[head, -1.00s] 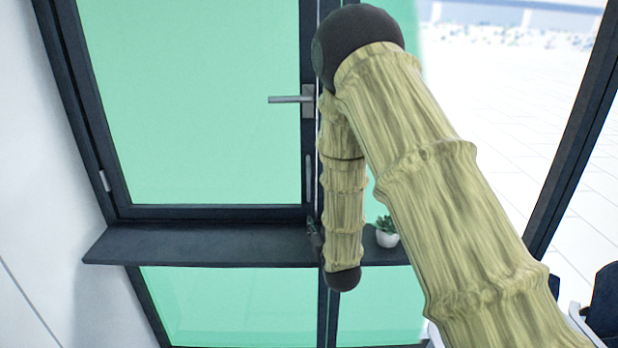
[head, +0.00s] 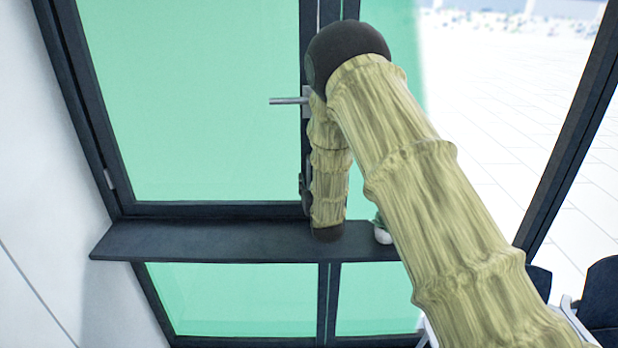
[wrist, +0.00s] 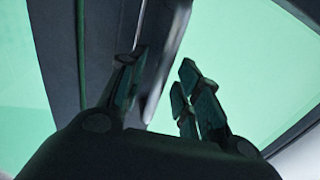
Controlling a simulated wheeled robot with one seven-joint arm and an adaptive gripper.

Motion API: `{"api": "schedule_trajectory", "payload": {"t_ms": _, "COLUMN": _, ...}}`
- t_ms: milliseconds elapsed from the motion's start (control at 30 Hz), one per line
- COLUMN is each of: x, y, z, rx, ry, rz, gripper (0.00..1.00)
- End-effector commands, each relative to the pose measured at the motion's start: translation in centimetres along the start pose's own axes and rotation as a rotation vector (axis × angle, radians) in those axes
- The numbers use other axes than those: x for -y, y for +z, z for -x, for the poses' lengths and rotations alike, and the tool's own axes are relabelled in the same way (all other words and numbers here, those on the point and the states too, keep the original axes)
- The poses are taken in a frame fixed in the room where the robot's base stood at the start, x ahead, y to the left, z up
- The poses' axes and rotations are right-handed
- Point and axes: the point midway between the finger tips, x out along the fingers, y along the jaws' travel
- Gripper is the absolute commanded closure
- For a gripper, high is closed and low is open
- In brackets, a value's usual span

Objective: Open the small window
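The small window (head: 200,110) is a green-tinted pane in a dark frame at the left of the head view, and it looks shut. My gripper (head: 304,187) shows only as a small dark shape beside my forearm, below the handle and against the frame post. In the wrist view my gripper (wrist: 158,88) has its two fingers apart, with the dark frame post (wrist: 160,40) behind the gap. I cannot tell whether it touches the post.
A dark shelf (head: 200,241) runs under the window. A white plant pot (head: 383,236) stands on it, mostly hidden by my arm. Lower green panes are below. A white wall (head: 45,200) is close on the left. Dark chairs (head: 603,295) stand at lower right.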

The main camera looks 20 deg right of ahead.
Motion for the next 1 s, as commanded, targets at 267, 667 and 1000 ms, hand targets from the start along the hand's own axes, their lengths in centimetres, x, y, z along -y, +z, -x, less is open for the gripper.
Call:
{"api": "schedule_trajectory", "payload": {"t_ms": 267, "x": -0.02, "y": 0.02, "z": -1.11, "rx": 0.000, "ry": 0.000, "rz": 0.000, "gripper": 0.66}}
{"api": "schedule_trajectory", "payload": {"t_ms": 667, "x": -0.05, "y": 0.05, "z": -1.07, "rx": 0.000, "ry": 0.000, "rz": 0.000, "gripper": 1.00}}
{"api": "schedule_trajectory", "payload": {"t_ms": 1000, "x": -0.29, "y": 0.13, "z": -0.72, "rx": 0.002, "ry": 0.010, "rz": 0.000, "gripper": 1.00}}
